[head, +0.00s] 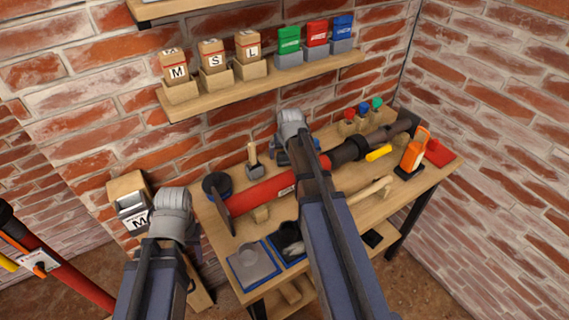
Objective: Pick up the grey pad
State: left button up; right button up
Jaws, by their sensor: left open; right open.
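A flat grey pad (252,264) with a small round raised part lies in a blue-edged tray (237,282) at the front left of the workbench. My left gripper (172,212) is left of the bench, beside the tray and apart from the pad. My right gripper (291,128) is above the back of the bench, in front of the brick wall, well away from the pad. Both are open and seem empty; their fingertips are largely hidden behind the wrists.
A red and black tube tool (262,193) lies across the workbench (325,219). A second blue-edged tray (288,240) with a dark item adjoins the pad's tray, partly behind my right arm. An orange tool (414,150) stands right. A shelf (270,82) with boxes hangs above.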

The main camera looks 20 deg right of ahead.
jog(key=shift+b+x, duration=0.4)
jog(key=shift+x, duration=0.55)
pick_arm(q)
jog(key=shift+f, duration=0.85)
pick_arm(e)
jog(key=shift+r, duration=0.1)
jog(key=shift+c, duration=0.2)
jog(key=c, duration=1.4)
pick_arm(q)
jog(key=shift+r, duration=0.15)
pick_arm(e)
jog(key=shift+r, duration=0.1)
